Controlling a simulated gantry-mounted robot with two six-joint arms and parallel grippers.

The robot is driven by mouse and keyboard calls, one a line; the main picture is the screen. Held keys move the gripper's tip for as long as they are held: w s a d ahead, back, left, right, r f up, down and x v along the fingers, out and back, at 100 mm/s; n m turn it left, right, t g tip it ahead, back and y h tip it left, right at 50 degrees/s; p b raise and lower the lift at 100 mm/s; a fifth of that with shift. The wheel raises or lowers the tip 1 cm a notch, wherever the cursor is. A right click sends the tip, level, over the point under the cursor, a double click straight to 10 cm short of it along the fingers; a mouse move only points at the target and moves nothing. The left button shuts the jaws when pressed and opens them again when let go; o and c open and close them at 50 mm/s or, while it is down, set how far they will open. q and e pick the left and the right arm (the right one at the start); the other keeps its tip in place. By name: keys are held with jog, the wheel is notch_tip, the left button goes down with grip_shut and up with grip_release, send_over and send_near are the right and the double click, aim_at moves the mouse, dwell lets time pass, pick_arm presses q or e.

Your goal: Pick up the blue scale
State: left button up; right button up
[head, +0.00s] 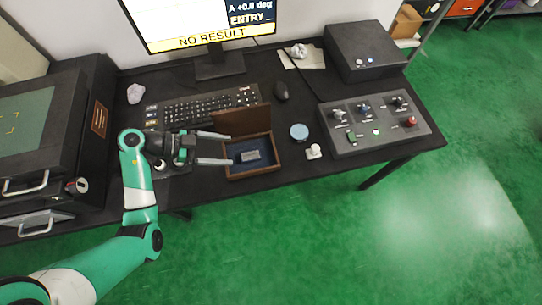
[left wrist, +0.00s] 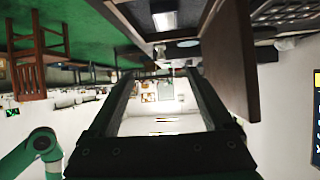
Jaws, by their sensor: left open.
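An open wooden box (head: 275,166) with a dark blue lining stands on the black desk in the head view. A small grey block (head: 250,156) lies inside it; it shows bright in the left wrist view (left wrist: 165,20). A round blue-topped object (head: 299,131) stands right of the box. I cannot tell for sure which of these is the blue scale. My left gripper (head: 231,149) is open and empty, its fingertips at the box's left side. In the left wrist view the fingers (left wrist: 160,76) are spread with nothing between them. My right gripper is not in view.
The raised box lid (head: 241,120) stands at the box's back. A keyboard (head: 205,106) and mouse (head: 281,90) lie behind. A small white object (head: 314,152) and a control panel (head: 375,124) are to the right. A monitor (head: 215,22) stands at the back.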

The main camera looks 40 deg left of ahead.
pick_arm(q)
jog(key=shift+n+t+y, duration=0.3)
jog(key=shift+n, duration=0.2)
jog(key=s+a+f, duration=0.1)
jog(key=s+a+f+b, duration=0.1)
jog(key=f, duration=0.1)
jog(key=s+a+f, duration=0.1)
jog(key=shift+a+f, duration=0.15)
jog(key=shift+f, duration=0.05)
jog(key=shift+a+r, duration=0.15)
jog(key=b, duration=0.3)
send_near(251, 155)
jog(key=shift+x, duration=0.95)
jog(key=shift+w, duration=0.15)
jog(key=b+x, duration=0.1)
jog(key=x, duration=0.1)
jog(key=b+x, duration=0.2)
jog(key=x, duration=0.1)
jog(key=shift+f, duration=0.4)
jog(key=shift+w+d, duration=0.25)
jog(key=shift+d, duration=0.05)
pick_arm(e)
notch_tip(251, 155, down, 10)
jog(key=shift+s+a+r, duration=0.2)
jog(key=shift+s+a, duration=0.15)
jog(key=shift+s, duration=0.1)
pick_arm(q)
grip_shut()
